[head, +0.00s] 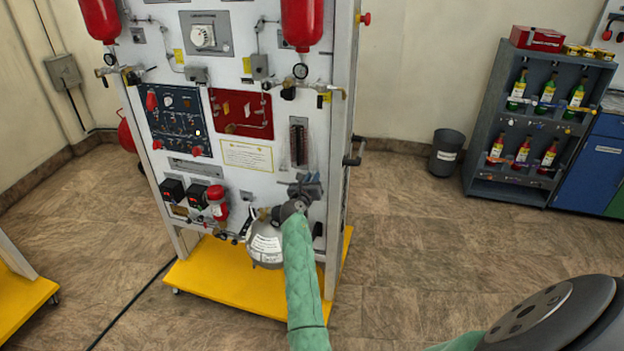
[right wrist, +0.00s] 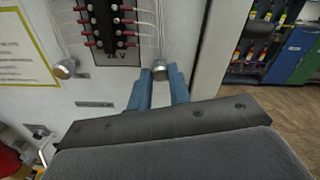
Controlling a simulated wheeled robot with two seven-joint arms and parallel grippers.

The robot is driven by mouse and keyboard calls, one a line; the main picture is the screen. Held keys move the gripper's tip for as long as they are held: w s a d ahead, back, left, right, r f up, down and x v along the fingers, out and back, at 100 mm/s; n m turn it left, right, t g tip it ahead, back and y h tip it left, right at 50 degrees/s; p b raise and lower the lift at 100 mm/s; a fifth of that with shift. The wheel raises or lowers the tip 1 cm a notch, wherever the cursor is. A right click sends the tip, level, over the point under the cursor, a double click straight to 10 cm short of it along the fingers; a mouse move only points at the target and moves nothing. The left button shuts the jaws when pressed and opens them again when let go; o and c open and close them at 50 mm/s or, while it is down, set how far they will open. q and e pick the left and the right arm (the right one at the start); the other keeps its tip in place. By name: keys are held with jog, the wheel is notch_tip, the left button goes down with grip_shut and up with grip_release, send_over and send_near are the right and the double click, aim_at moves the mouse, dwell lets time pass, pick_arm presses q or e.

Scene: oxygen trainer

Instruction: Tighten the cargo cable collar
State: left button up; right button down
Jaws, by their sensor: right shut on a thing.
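The trainer panel (head: 245,185) is a white upright board on a yellow wheeled base. My right gripper (head: 308,186) is at the lower right of its face, below the narrow slotted strip. In the right wrist view its two blue fingers (right wrist: 160,88) are closed around a small grey round collar (right wrist: 159,70), with white cable rising from it. A second, similar grey collar (right wrist: 65,69) hangs on a cable to the left, apart from the fingers. In the head view the gripper hides the held collar. Which collar is the cargo one cannot be read. My left gripper is out of view.
A silver round vessel (head: 265,246) with a white label is just left of my right forearm. A dark terminal strip with red plugs (right wrist: 110,22) is above the fingers.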

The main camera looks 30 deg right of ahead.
jog(key=shift+m, duration=0.3)
pick_arm(q)
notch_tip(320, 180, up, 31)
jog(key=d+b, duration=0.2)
jog(key=b, duration=0.7)
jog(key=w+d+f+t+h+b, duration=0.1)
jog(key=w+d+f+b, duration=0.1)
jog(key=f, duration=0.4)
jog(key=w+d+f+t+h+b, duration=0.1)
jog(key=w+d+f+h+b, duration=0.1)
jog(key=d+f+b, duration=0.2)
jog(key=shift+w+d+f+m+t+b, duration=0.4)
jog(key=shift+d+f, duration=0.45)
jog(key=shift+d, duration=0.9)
pick_arm(e)
jog(key=shift+f+m, duration=0.2)
jog(key=shift+m, duration=11.6)
jog(key=c, duration=1.3)
grip_release()
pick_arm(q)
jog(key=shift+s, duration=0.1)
pick_arm(e)
jog(key=shift+r, duration=0.1)
